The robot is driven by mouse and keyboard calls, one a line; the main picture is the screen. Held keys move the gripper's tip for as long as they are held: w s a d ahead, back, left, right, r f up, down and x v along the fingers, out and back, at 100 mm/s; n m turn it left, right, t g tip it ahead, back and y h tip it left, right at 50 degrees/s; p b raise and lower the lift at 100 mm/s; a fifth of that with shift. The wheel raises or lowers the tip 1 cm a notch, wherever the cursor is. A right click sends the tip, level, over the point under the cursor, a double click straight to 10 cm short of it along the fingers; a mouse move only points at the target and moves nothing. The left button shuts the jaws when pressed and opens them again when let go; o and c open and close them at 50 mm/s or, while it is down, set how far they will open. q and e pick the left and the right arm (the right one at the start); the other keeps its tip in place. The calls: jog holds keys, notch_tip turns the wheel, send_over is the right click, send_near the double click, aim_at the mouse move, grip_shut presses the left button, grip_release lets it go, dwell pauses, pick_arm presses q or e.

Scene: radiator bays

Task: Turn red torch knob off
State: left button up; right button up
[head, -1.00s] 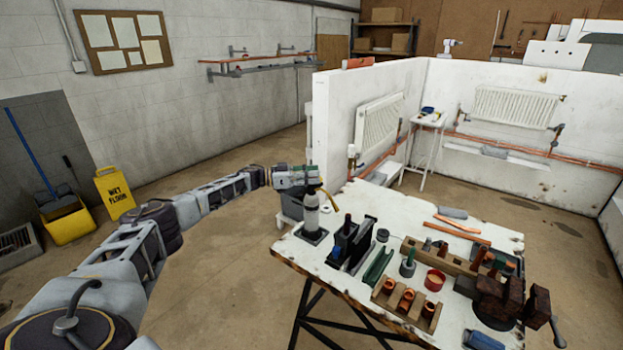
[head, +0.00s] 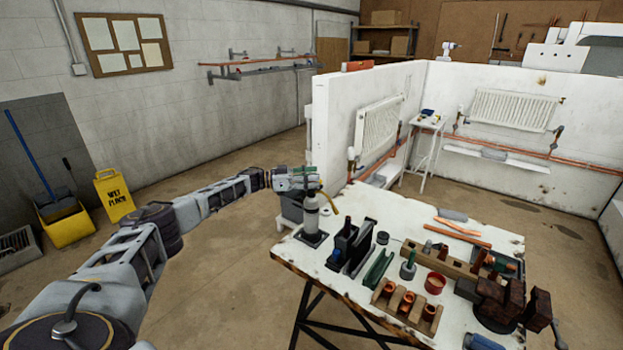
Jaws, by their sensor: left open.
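The torch is a pale grey cylinder (head: 311,217) with a bent brass-coloured tube (head: 330,203). It stands upright in a dark square base at the left back corner of the white workbench (head: 318,262). My left gripper (head: 309,179) is at the top of the torch, its arm reaching in from the left. The gripper is open. It covers the torch's head, so the red knob is hidden, and I cannot tell whether the fingers touch it. My right gripper is out of view.
A black tool holder (head: 346,242), a green channel piece (head: 378,269), a wooden block with copper fittings (head: 408,305), a red tin (head: 435,283) and a dark vise (head: 502,303) crowd the bench. A white partition wall (head: 335,130) stands behind it. Open floor lies left of the bench.

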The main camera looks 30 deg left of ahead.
pick_arm(q)
jog(key=v, duration=1.2)
dwell(0.7)
